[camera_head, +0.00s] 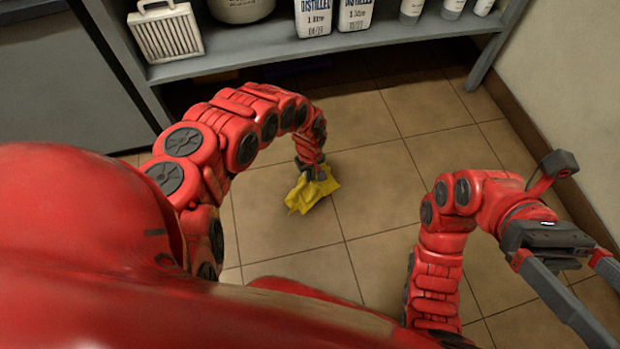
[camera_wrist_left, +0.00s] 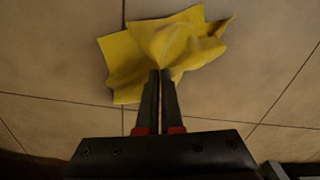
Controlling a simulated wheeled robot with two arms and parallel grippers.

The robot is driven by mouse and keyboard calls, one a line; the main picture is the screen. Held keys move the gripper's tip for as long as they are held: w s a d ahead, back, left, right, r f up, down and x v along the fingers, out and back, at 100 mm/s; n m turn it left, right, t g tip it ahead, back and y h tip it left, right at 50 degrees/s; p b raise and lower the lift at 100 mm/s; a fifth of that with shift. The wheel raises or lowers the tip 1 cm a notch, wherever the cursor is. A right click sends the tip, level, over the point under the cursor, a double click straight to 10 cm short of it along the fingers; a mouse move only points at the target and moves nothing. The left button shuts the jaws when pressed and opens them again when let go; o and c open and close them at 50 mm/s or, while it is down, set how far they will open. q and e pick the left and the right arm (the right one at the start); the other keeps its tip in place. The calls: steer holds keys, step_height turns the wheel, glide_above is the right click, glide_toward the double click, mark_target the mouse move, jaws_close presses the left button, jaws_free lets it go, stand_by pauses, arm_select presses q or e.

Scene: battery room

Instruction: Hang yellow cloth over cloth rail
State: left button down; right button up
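The yellow cloth (camera_head: 312,192) is crumpled at the end of my left arm, over the tiled floor in the head view. In the left wrist view the yellow cloth (camera_wrist_left: 165,50) spreads beyond the fingertips, with a raised fold between them. My left gripper (camera_wrist_left: 160,78) has its fingers close together and shut on that fold. In the head view my left gripper (camera_head: 314,174) is partly hidden by its own wrist. I cannot tell whether the cloth still touches the floor. My right gripper (camera_head: 605,300) is open and empty at the right, its fingers wide apart. I see no cloth rail.
A grey shelf (camera_head: 270,55) stands at the back, with a white vented box (camera_head: 165,33), white distilled-water containers (camera_head: 313,15) and several small bottles. A grey cabinet (camera_head: 50,90) is at the left and a wall (camera_head: 575,75) at the right. The tiled floor (camera_head: 390,190) between is clear.

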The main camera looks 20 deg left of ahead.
arm_select(q)
steer(key=shift+c, duration=2)
jaws_free()
steer(key=shift+o, duration=0.3)
steer(key=o, duration=0.3)
steer(key=shift+o, duration=0.2)
step_height(320, 180, up, 6)
steer(key=p, duration=0.5)
steer(key=shift+f, duration=0.2)
step_height(320, 180, up, 17)
steer(key=p, duration=1.1)
steer(key=shift+r+p, duration=0.15)
steer(key=shift+p, duration=0.15)
